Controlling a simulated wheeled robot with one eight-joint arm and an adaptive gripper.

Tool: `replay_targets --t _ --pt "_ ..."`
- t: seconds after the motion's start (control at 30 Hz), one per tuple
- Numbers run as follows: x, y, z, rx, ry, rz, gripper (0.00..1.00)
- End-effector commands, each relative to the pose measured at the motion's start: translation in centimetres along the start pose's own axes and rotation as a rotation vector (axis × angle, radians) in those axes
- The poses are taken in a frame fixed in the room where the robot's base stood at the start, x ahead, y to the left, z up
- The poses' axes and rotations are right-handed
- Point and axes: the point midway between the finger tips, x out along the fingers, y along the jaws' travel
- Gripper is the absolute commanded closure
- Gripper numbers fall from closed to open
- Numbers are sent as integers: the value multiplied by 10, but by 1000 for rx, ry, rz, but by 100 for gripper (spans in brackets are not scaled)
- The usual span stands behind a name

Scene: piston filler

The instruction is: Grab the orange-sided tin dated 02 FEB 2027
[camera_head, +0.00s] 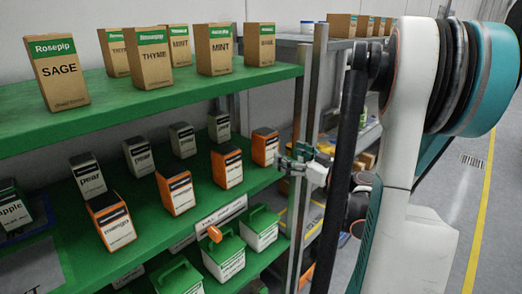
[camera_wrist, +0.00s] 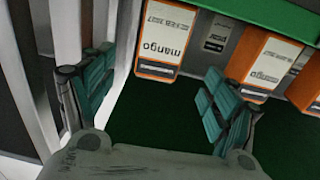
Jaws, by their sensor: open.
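My gripper (camera_head: 303,168) is at the right end of the middle green shelf, beside the metal post. In the wrist view, which is upside down, its teal fingers (camera_wrist: 158,98) are spread apart and empty. An orange-sided mango tin (camera_wrist: 164,40) stands ahead, between the finger directions and not touching them. A small date line shows on its white face but is too blurred to read surely. It appears to be the rightmost front orange tin (camera_head: 265,147) in the head view. More orange-sided tins stand along the row, including a second mango tin (camera_wrist: 263,64); their dates are unreadable.
Grey-sided pear tins (camera_head: 182,140) stand behind the orange row. Rosepip boxes (camera_head: 220,48) stand on the green shelf above. Green-lidded white containers (camera_head: 259,228) are below. The metal post (camera_head: 308,120) is close beside my gripper. Dark green shelf surface before the tin is clear.

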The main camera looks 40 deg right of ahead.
Motion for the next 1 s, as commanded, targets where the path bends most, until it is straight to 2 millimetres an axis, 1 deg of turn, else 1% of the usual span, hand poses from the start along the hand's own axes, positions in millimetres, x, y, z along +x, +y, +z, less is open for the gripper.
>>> replay_targets --t 0.03,0.1,0.23,0.33,0.57,0.67,0.83,0.9,1.0 --pt "12 -2 0 0 0 -6 20" --pt "25 -1 1 0 -1 -5 20" --pt "47 -2 0 0 -1 -5 20" --pt "57 -1 0 0 -1 -3 20" --pt "68 -1 0 0 -2 -2 20" --pt "79 -1 0 0 -2 -4 20" --pt "105 -1 0 0 -2 -4 20" --pt "112 -1 -1 0 -2 -3 20" --pt "115 -1 -1 0 -2 -2 20"
